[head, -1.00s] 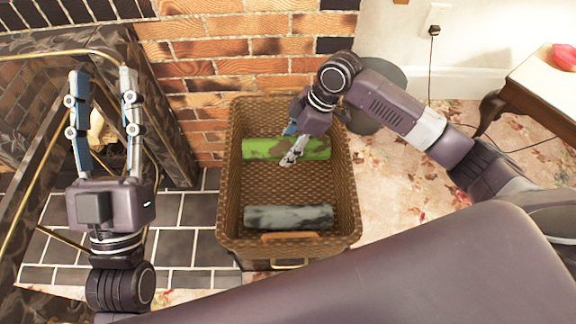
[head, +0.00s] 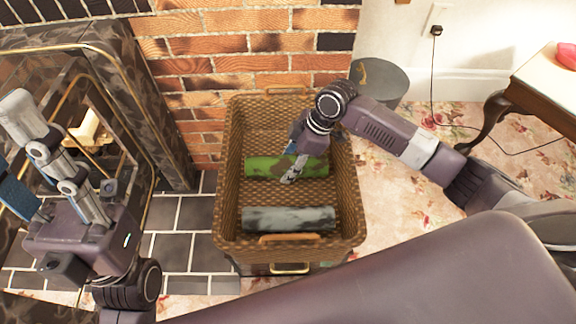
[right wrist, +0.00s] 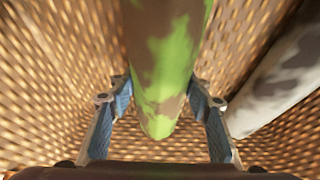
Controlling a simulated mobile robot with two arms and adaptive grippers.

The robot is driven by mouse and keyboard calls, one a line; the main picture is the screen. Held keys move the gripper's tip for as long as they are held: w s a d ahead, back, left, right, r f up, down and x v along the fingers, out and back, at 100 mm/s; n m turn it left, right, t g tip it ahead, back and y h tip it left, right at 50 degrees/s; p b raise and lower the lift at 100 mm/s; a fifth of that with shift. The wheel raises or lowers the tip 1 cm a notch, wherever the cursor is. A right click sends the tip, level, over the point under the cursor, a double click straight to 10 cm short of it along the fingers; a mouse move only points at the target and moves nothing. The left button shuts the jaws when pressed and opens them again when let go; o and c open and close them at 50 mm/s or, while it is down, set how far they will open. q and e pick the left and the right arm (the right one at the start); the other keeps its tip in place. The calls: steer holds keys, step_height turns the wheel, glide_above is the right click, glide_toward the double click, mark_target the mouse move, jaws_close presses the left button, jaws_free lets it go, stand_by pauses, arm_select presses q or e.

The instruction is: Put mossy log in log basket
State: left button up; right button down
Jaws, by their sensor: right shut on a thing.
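The mossy log (head: 262,167), bright green with brown patches, lies crosswise inside the brown woven log basket (head: 346,200), in its back part. My right gripper (head: 288,170) reaches down into the basket and is shut on this log. In the right wrist view, the fingers (right wrist: 160,108) stand on either side of the log (right wrist: 165,65), whose near end points at the palm. My left gripper (head: 14,145) is at the left edge, empty, with its fingers apart and partly cut off by the frame.
A grey, blotched log (head: 288,219) lies in the front part of the basket, apart from the mossy one. The brick wall (head: 220,65) is behind the basket. The fireplace (head: 165,130) is left, a dark round bin (head: 382,78) behind right, a wooden table (head: 530,90) far right.

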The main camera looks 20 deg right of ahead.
steer(key=c, duration=1)
jaws_free()
